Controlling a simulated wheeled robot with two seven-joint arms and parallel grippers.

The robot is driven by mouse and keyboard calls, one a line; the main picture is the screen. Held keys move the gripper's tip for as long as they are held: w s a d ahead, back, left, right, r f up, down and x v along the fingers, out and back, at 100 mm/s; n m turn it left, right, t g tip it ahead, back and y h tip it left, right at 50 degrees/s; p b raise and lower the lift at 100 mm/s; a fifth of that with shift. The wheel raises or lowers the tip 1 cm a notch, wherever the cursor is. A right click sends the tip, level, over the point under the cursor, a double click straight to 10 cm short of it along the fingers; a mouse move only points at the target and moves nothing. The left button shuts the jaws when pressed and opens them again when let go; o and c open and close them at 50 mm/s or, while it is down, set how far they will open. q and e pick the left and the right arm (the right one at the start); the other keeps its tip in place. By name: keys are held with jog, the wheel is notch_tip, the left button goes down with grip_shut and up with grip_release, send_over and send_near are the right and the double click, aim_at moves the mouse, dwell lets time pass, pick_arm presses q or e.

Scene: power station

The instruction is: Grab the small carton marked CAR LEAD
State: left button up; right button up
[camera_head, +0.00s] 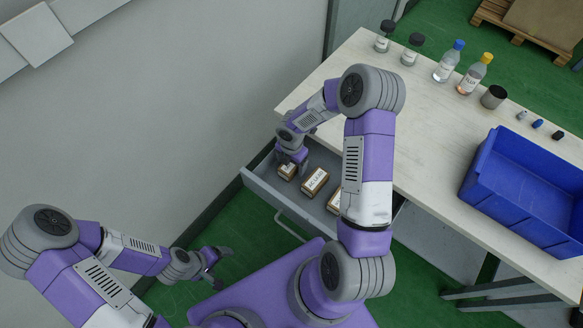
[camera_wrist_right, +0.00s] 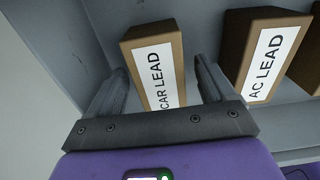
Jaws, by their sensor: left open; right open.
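The small brown carton marked CAR LEAD (camera_wrist_right: 153,65) lies in the open drawer, its white label up in the right wrist view. In the head view the carton (camera_head: 287,171) is at the drawer's far left end, partly hidden by my right gripper (camera_head: 291,157). In the right wrist view my right gripper (camera_wrist_right: 160,85) is open, with one finger on each side of the carton and gaps still showing. My left gripper (camera_head: 216,262) is open and empty, low over the green floor at left.
A carton marked AC LEAD (camera_wrist_right: 270,55) lies close to the right of the gripper, and another carton (camera_head: 335,201) lies further along the drawer (camera_head: 262,187). The table (camera_head: 440,205) above holds bottles and a blue crate (camera_head: 490,200). A wall stands at left.

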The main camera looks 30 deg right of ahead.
jog(key=c, duration=1.1)
jog(key=shift+r, duration=0.1)
